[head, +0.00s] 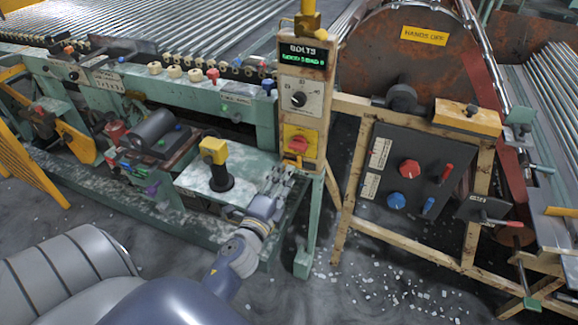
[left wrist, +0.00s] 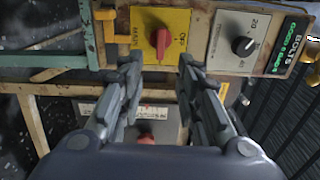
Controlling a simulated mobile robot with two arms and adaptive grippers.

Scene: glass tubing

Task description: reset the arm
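My left gripper (head: 280,180) is in front of the control post, just below and left of its yellow switch plate (head: 300,141). In the left wrist view my left gripper (left wrist: 160,72) is open, its two fingers apart with nothing between them. The red rotary switch (left wrist: 161,43) on its yellow plate lies beyond the fingertips, apart from them as far as I can tell. The red switch also shows in the head view (head: 298,144). My right gripper is not in view.
A yellow-topped joystick (head: 214,152) stands left of my gripper. A black panel (head: 405,175) with red and blue knobs stands right. White bits litter the floor.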

